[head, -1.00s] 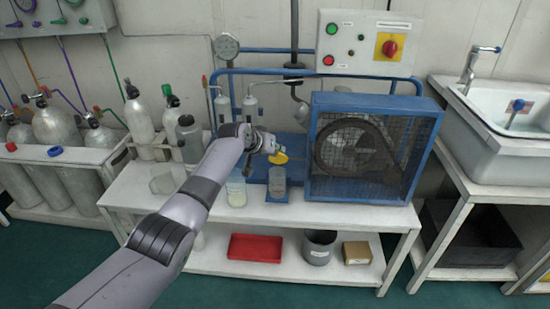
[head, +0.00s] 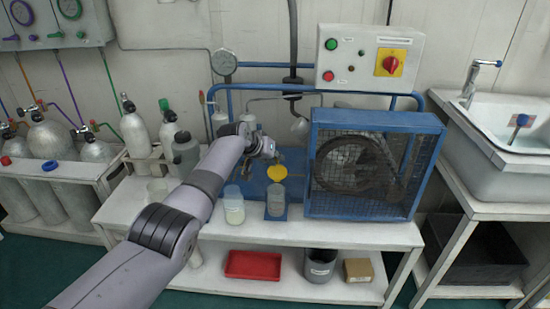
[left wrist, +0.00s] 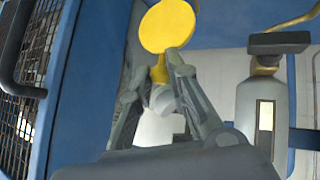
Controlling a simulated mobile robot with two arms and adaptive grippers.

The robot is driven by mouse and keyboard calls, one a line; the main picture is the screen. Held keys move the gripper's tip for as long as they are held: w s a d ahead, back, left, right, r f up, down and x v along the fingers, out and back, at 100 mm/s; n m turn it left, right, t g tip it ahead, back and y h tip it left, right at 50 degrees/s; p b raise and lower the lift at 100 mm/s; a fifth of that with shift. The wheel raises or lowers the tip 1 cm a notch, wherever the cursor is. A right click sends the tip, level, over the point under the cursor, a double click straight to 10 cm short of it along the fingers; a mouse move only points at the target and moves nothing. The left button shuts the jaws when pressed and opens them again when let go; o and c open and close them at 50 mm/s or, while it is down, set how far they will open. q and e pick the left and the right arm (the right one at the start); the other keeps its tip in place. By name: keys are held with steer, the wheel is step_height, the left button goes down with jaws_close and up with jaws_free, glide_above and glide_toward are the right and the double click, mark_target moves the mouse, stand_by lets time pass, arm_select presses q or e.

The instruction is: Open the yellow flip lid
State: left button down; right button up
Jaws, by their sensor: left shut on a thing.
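The yellow flip lid (head: 277,172) shows as a round disc above a grey translucent cylinder (head: 276,203) at the front of the blue compressor stand. In the left wrist view the lid (left wrist: 168,27) faces the camera, with a short yellow stem below it. My left gripper (head: 272,152) is just above and behind the lid in the head view. In the left wrist view its fingers (left wrist: 166,74) are closed around the yellow stem, below the disc. The fingers hide part of the stem and a pale piece under it. My right gripper is not in view.
A blue mesh-guarded compressor (head: 360,165) stands right of the lid. A clear jar (head: 234,207) stands left of the cylinder. A bottle with a dark top (left wrist: 263,110) is close right of my fingers in the left wrist view. A red tray (head: 253,265) lies on the lower shelf.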

arm_select(q)
steer(key=shift+w+r, duration=0.3)
steer(key=shift+r, duration=0.25)
steer(key=c, duration=1.9)
jaws_free()
steer(key=shift+c, duration=0.2)
steer(key=o, duration=0.4)
steer(key=shift+f, duration=0.25)
steer(key=shift+s+f, duration=0.1)
steer(key=shift+v, duration=6)
steer(key=shift+f, duration=0.1)
